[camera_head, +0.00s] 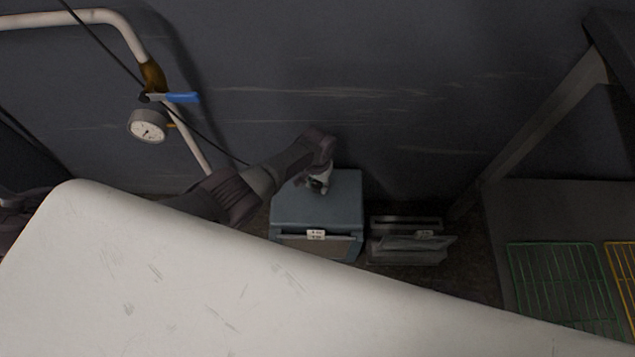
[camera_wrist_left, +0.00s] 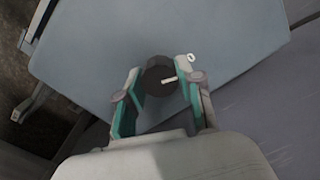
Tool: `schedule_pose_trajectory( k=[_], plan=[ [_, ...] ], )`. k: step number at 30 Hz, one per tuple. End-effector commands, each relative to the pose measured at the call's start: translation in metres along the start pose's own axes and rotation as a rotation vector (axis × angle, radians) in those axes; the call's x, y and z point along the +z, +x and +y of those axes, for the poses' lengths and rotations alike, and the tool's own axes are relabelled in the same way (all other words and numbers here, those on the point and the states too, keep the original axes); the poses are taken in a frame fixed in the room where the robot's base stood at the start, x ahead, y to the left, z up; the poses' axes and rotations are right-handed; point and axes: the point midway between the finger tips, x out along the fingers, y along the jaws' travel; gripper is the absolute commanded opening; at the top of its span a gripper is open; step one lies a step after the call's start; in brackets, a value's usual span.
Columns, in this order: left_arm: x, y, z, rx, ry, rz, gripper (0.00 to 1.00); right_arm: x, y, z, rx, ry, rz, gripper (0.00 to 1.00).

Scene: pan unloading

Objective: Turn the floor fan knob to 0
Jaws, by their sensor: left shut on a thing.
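The blue-grey box (camera_head: 340,205), which I take for the floor fan unit, stands on the floor by the wall. My left gripper (camera_head: 318,184) reaches down onto its top. In the left wrist view the black round knob (camera_wrist_left: 155,72) sits on the box's flat top (camera_wrist_left: 230,45), between the teal finger pads of the left gripper (camera_wrist_left: 158,88), which is shut on it. The knob's white pointer line faces right. A white 0 mark (camera_wrist_left: 191,57) lies up and right of the knob, so the pointer is not lined up with it. The right gripper is out of view.
A white worktop (camera_head: 150,270) fills the near side, below my left arm. A small grey metal unit (camera_head: 405,240) stands right of the box. A pipe with a blue-handled valve (camera_head: 180,97) and gauge (camera_head: 147,127) is at left. Green (camera_head: 560,275) and yellow wire racks lie at right.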

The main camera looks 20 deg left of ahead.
Motion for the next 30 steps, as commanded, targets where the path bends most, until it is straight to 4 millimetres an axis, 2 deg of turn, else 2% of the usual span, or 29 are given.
schedule_pose_trajectory(
  k=[5, 6, 10, 23, 30],
  plan=[
    [0.0, 0.0, 0.001, 0.002, -0.002, 0.0, 0.02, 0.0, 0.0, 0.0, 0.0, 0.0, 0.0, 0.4],
    [0.0, 0.0, 0.001, 0.002, -0.002, 0.0, 0.4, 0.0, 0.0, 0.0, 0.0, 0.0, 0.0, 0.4],
    [0.0, 0.0, 0.001, 0.002, -0.001, 0.0, 0.61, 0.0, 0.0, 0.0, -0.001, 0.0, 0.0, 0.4],
    [-0.001, -0.005, 0.0, 0.001, 0.0, 0.001, 0.61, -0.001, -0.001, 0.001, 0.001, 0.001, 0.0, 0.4],
    [0.0, -0.033, 0.0, 0.0, 0.002, 0.005, 0.61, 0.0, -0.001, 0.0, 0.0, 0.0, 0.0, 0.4]
  ],
)
